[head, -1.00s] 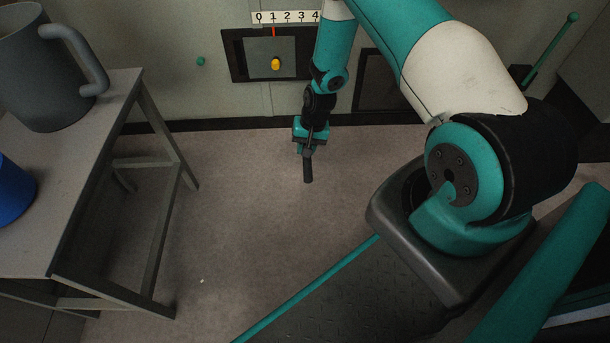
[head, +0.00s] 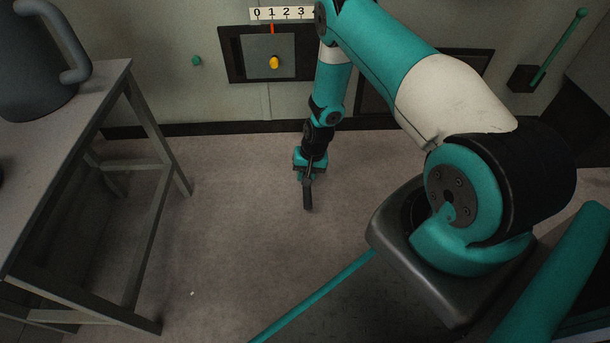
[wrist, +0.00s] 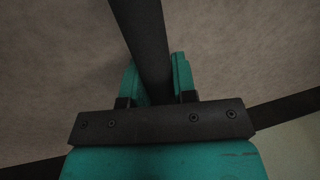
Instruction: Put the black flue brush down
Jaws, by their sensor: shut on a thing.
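The black flue brush (head: 308,195) is a dark bar that hangs below my gripper (head: 308,176) in the head view, pointing down toward the floor. In the wrist view the brush (wrist: 145,35) runs up from between the two teal fingers to the top edge. My gripper (wrist: 155,82) is shut on it. The brush's lower end is close to the floor in the head view; I cannot tell if it touches. The part of the brush behind the gripper is hidden.
The floor (head: 235,235) around the brush is clear. A grey table (head: 85,105) with a large grey jug (head: 35,75) stands at the left. A wall panel (head: 245,62) with a yellow knob (head: 274,63) and a numbered scale is behind. A green lever (head: 560,45) is at the right.

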